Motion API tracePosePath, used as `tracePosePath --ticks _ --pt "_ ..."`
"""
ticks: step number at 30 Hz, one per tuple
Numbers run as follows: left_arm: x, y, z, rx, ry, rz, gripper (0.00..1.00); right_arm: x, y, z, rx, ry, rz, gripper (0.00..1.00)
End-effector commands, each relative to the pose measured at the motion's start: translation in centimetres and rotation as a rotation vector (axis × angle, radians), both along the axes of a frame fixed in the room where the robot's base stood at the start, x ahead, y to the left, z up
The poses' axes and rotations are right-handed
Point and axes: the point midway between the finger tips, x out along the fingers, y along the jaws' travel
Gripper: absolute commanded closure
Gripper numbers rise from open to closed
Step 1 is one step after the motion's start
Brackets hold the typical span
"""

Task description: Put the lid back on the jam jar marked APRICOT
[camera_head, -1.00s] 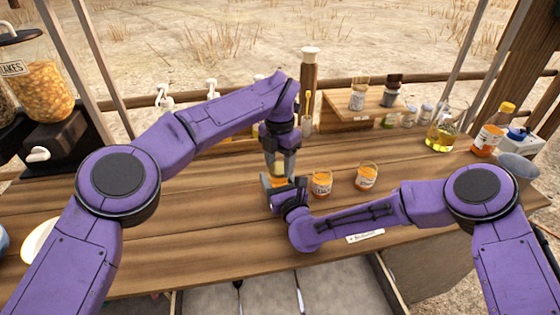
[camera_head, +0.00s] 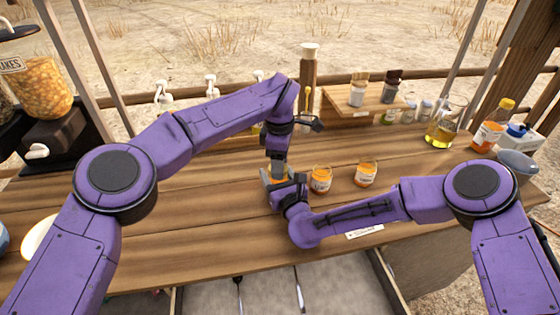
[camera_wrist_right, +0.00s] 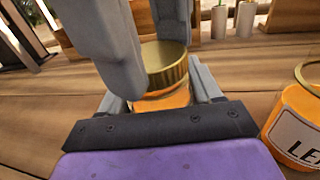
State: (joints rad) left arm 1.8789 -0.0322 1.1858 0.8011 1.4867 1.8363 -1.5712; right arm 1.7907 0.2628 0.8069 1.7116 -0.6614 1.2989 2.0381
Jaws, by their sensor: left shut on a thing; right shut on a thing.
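An orange jam jar (camera_wrist_right: 160,101) stands between the fingers of my right gripper (camera_wrist_right: 162,97), which is shut on it. Its label is hidden, so I cannot read its mark. A gold lid (camera_wrist_right: 168,66) is at the jar's mouth in the right wrist view, roughly level; I cannot tell whether it is fully seated. My left gripper (camera_head: 279,172) comes down from above and is shut on the lid, with its grey fingers on either side. In the head view, the grippers mostly hide jar and lid.
Two other orange jars (camera_head: 320,180) (camera_head: 365,174) stand just right of the grippers. The nearer one's label (camera_wrist_right: 299,137) begins "LE". A wooden riser (camera_head: 350,101) with bottles, a glass oil jug (camera_head: 441,132) and a sauce bottle (camera_head: 489,136) are farther right.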

Motion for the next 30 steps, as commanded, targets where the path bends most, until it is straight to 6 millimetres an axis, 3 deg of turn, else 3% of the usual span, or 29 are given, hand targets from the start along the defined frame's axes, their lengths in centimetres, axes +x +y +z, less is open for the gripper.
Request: tracePosePath --ticks 6,10,15,23,24,26,30 --pt "-0.22 0.16 -0.02 0.0 0.0 -0.695 0.75 0.03 -0.04 -0.02 0.0 0.0 -0.001 1.0" --pt "-0.28 0.26 -0.04 -0.001 -0.001 -1.003 0.75 0.03 -0.04 -0.02 0.0 0.0 -0.001 1.0" --pt "-0.29 0.33 -0.04 -0.001 -0.001 -1.18 0.75 0.02 -0.06 -0.03 0.0 0.0 -0.001 1.0" --pt "-0.26 0.33 -0.03 0.0 -0.001 -1.192 0.75 0.02 -0.06 -0.03 0.0 0.001 -0.001 1.0" --pt "-0.26 0.33 -0.03 0.0 -0.001 -1.192 0.44 0.02 -0.06 -0.03 0.0 0.001 -0.001 1.0" --pt "-0.26 0.33 -0.03 0.0 -0.001 -1.191 0.24 0.01 -0.06 -0.03 0.0 0.001 -0.001 1.0" --pt "-0.27 0.32 -0.04 0.0 -0.001 -1.191 0.21 0.01 -0.06 -0.03 0.0 0.001 -0.001 1.0"
